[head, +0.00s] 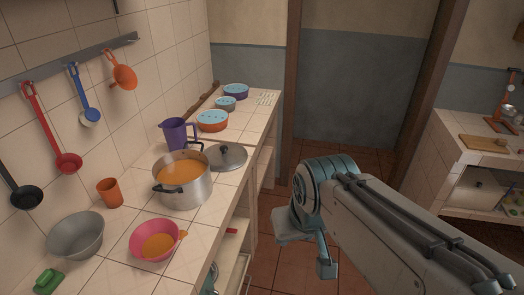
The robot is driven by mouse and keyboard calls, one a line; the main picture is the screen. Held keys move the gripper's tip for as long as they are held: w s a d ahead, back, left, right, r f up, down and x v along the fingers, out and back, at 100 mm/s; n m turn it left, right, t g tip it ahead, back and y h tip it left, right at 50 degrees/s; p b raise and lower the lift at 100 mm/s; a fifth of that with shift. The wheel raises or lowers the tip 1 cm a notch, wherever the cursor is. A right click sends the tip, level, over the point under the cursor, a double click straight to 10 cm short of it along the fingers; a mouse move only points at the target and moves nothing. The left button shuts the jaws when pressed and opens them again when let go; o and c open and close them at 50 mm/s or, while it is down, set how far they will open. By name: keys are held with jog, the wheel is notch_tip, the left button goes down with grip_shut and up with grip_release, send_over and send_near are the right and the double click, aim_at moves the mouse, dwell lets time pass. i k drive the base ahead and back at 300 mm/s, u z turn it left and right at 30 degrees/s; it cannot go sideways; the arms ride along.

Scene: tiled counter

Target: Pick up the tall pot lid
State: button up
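The pot lid (230,158) is a round grey metal lid with a dark knob on top. It lies on the tiled counter just behind and to the right of the tall metal pot (187,191), whose rim hides part of its left side. The pot stands open with orange soup in it and has dark side handles. My gripper (312,250) is at the end of my arm, over the floor right of the counter. It is apart from the lid and nearer the camera. Its fingers do not show clearly enough to tell open from shut.
A purple jug (175,134) stands behind the pot. A pink bowl (147,239), a grey bowl (76,237) and an orange cup (110,192) stand nearer. Lidded containers (212,121) stand farther back. Ladles hang on the left wall. The floor right of the counter is open.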

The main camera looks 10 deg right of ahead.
aim_at(224, 156)
jog(key=z, duration=1.05)
jog(key=i, duration=2.8)
jog(key=u, duration=3.65)
jog(key=i, duration=0.5)
jog(key=u, duration=0.05)
